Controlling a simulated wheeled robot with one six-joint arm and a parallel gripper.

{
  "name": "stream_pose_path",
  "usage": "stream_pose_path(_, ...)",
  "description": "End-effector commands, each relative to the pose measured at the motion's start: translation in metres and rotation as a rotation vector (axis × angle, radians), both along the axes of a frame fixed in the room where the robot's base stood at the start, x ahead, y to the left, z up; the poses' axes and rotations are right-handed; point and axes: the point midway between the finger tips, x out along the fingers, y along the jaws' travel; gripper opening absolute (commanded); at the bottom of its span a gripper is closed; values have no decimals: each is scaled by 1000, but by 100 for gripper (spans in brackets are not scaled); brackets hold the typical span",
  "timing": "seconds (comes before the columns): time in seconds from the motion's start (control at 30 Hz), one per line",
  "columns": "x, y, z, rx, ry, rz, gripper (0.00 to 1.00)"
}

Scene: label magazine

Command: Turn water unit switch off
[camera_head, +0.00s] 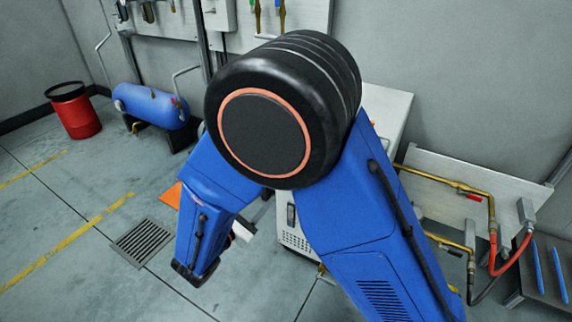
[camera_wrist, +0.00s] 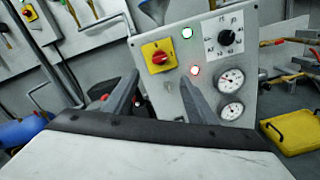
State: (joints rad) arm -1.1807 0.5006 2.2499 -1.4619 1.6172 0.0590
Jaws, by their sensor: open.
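A red rotary switch (camera_wrist: 159,56) sits on a yellow square plate at the upper left of a grey control panel (camera_wrist: 212,95) in the wrist view. Its handle looks roughly sideways, but its exact setting is too small to read. My gripper (camera_wrist: 159,80) is open, its two dark fingers spread below and to either side of the switch. Nothing is between the fingers, and they appear apart from the switch. In the head view my blue arm hides the switch and most of the white cabinet (camera_head: 393,108).
The panel also carries a green light (camera_wrist: 187,33), a lit red light (camera_wrist: 195,70), a black dial (camera_wrist: 226,38) and two gauges (camera_wrist: 231,80). Brass pipes (camera_head: 455,184) and hoses stand right of the cabinet. A blue tank (camera_head: 150,105) and red bin (camera_head: 75,115) stand left.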

Motion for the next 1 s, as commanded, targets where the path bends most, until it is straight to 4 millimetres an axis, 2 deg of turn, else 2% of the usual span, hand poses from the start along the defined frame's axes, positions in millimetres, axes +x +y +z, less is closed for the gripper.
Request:
stream_pose_path(0.7,101,-59,0,2,2,-5,52)
stream_pose_path(1.0,134,-76,0,2,1,-4,52)
